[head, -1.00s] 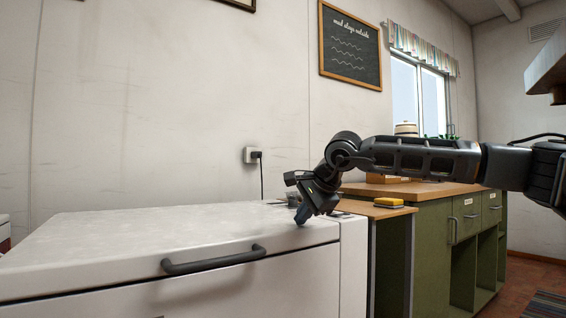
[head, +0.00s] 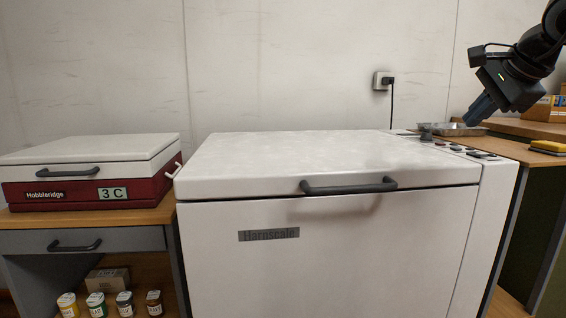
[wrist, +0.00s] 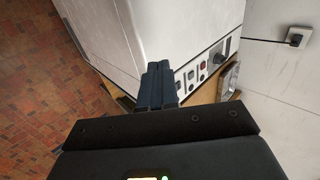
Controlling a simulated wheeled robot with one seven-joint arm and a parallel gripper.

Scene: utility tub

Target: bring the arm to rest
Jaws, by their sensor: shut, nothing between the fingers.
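My gripper (head: 480,108) is at the upper right of the head view, pointing down and left. It is above the right end of the white Harnscale tub (head: 290,160), near its control knobs. In the wrist view my gripper (wrist: 157,85) has its dark fingers together with nothing between them. The white tub (wrist: 165,30) and its panel of buttons (wrist: 203,66) lie beyond the fingertips. The tub's lid is down, with a dark handle (head: 348,186) at its front.
A shallow metal tray (head: 450,129) is behind the knobs. A yellow sponge (head: 548,146) lies on the wooden counter at right. A red and white Hobbleridge box (head: 80,190) stands on a left cabinet above several jars (head: 97,304). Brick floor (wrist: 50,90) is clear in the wrist view.

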